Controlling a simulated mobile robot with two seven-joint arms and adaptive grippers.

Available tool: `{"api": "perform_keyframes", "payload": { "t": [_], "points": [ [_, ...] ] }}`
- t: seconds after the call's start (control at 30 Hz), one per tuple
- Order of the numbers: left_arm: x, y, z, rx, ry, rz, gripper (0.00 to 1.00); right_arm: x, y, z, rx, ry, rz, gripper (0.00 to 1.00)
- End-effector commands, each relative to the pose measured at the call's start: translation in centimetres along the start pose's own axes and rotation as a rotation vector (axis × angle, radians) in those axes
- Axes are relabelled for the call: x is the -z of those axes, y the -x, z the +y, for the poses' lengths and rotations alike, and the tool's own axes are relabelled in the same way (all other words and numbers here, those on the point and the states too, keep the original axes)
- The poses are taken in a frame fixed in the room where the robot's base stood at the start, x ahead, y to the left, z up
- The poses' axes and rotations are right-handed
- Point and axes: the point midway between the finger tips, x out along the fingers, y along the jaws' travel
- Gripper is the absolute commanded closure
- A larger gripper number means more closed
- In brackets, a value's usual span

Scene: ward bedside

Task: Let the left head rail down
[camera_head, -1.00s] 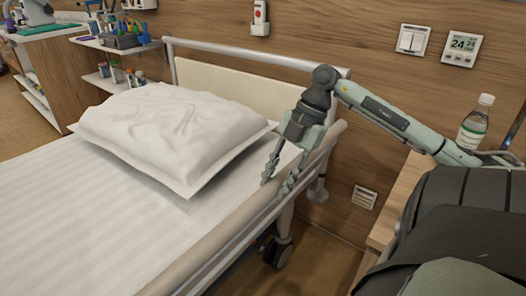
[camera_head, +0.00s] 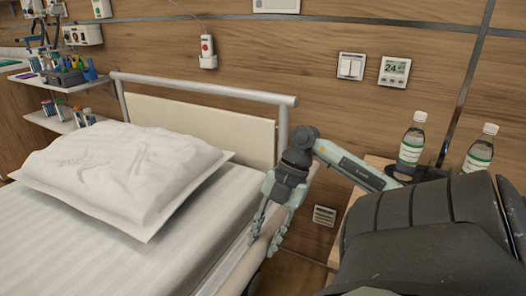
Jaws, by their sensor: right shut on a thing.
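The bed's side rail (camera_head: 238,276) is a beige bar along the right side of the mattress, at the head end. My right gripper (camera_head: 264,246) reaches down over it, its fingers shut on the rail. My left gripper is not in view.
A white pillow (camera_head: 120,172) lies on the mattress (camera_head: 105,245) before the headboard (camera_head: 205,122). Two bottles (camera_head: 412,146) (camera_head: 480,150) stand on a bedside cabinet at right, partly behind my arm. A shelf with small supplies (camera_head: 66,80) is at far left.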

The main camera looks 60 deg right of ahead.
Motion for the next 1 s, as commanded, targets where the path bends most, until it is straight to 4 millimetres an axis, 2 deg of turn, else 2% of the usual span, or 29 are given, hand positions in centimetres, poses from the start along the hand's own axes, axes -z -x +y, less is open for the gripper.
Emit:
{"api": "perform_keyframes", "payload": {
  "t": [0.1,0.13,0.3,0.67,0.77,1.0],
  "points": [
    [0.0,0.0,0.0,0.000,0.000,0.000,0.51,0.0,0.0,-0.1,0.006,-0.001,0.000,1.00],
    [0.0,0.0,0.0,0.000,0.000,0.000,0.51,0.0,0.0,-0.1,0.006,-0.001,0.000,0.69],
    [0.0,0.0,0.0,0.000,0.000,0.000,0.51,0.0,0.0,-0.1,0.003,0.000,0.000,0.51],
    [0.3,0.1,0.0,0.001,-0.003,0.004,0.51,0.0,0.6,0.1,0.000,0.001,-0.001,0.51],
    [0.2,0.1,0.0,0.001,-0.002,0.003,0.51,-0.1,2.0,0.1,-0.001,0.001,-0.003,0.51],
    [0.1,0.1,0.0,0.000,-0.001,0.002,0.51,-0.1,7.2,0.1,-0.002,0.001,-0.003,0.51]
  ]
}}
